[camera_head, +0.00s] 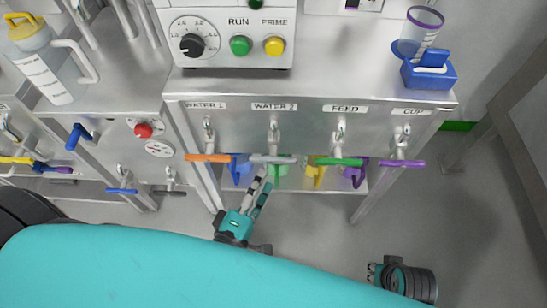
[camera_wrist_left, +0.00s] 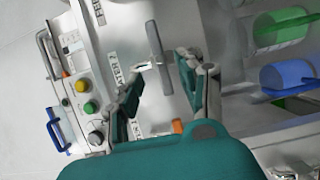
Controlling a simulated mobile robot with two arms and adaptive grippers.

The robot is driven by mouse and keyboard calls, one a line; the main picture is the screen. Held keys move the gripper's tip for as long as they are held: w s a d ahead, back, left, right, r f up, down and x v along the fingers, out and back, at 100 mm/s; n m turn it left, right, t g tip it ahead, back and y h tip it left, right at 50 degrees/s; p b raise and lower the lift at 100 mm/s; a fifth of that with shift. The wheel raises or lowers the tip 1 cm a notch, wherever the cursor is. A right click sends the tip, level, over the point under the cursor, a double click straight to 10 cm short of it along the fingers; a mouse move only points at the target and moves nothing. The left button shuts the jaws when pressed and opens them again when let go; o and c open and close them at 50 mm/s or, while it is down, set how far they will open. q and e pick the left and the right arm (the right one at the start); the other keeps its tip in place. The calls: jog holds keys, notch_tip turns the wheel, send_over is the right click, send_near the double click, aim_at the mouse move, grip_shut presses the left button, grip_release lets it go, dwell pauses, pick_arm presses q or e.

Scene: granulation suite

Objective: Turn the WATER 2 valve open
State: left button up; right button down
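The WATER 2 valve handle (camera_head: 273,158) is a grey lever lying crosswise below its tap, under the WATER 2 label (camera_head: 274,106) in the head view. In the left wrist view the grey handle (camera_wrist_left: 159,60) shows between and beyond the two fingers of my left gripper (camera_wrist_left: 161,66), which are spread apart. In the head view my left gripper (camera_head: 262,182) reaches up from below, its tips just under the handle's left half. I cannot tell whether a finger touches it. My right gripper (camera_head: 378,275) is low at the right, far from the valves; its fingers are too small to read.
An orange WATER 1 handle (camera_head: 207,157) is close on the left, a green FEED handle (camera_head: 338,161) close on the right, and a purple CUP handle (camera_head: 402,163) further right. Coloured containers, including a yellow one (camera_head: 316,172), stand below. The floor at the right is clear.

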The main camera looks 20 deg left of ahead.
aim_at(272, 163)
pick_arm(q)
jog(key=w, duration=0.7)
jog(key=shift+d, duration=0.4)
grip_shut()
